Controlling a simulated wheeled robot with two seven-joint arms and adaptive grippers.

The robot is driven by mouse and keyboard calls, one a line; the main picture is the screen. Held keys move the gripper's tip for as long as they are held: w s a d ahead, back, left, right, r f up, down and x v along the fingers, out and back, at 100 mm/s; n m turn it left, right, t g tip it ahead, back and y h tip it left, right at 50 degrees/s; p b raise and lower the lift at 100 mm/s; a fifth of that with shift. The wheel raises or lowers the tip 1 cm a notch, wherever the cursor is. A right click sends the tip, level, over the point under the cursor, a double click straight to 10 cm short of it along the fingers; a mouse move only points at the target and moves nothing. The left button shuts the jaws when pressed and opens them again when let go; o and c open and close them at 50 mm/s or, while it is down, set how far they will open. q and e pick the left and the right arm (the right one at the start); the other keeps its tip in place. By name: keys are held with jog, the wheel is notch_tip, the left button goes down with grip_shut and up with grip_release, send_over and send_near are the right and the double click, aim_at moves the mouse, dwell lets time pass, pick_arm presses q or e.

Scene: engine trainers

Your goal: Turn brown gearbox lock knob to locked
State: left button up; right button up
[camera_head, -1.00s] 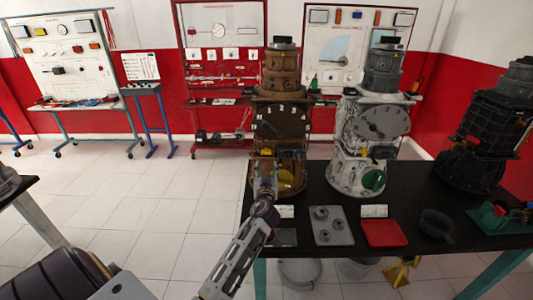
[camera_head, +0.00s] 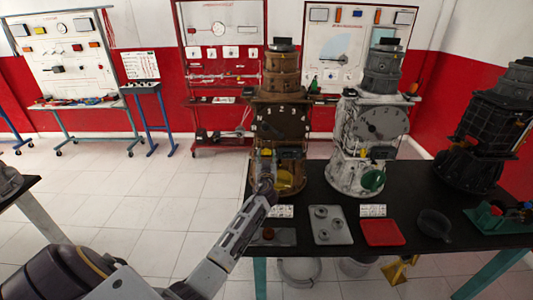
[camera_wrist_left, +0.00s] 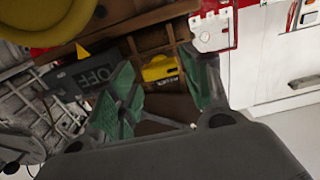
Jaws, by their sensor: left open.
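The brown gearbox (camera_head: 281,116) stands upright at the left end of the black table, with a dark numbered dial on its front. Low on its front, in the left wrist view, a small yellow knob (camera_wrist_left: 160,68) sits beside a dark plate (camera_wrist_left: 82,73) reading OFF. I cannot tell the knob's lock position. My left gripper (camera_head: 265,160) is at the gearbox's lower front. In the left wrist view its green-padded fingers (camera_wrist_left: 163,88) are apart, with the yellow knob showing between and beyond them. Contact cannot be told. My right gripper is not in view.
A white gearbox (camera_head: 351,145) stands close to the right, and a black gearbox (camera_head: 478,125) farther right. A grey tray (camera_head: 331,226), a red tray (camera_head: 382,233) and a dark bowl (camera_head: 434,222) lie along the table's front. A large yellow disc (camera_head: 290,182) is low on the brown gearbox.

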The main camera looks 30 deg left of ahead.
aim_at(266, 154)
pick_arm(q)
jog(key=shift+x, duration=1.8)
jog(key=shift+c, duration=0.2)
jog(key=c, duration=0.7)
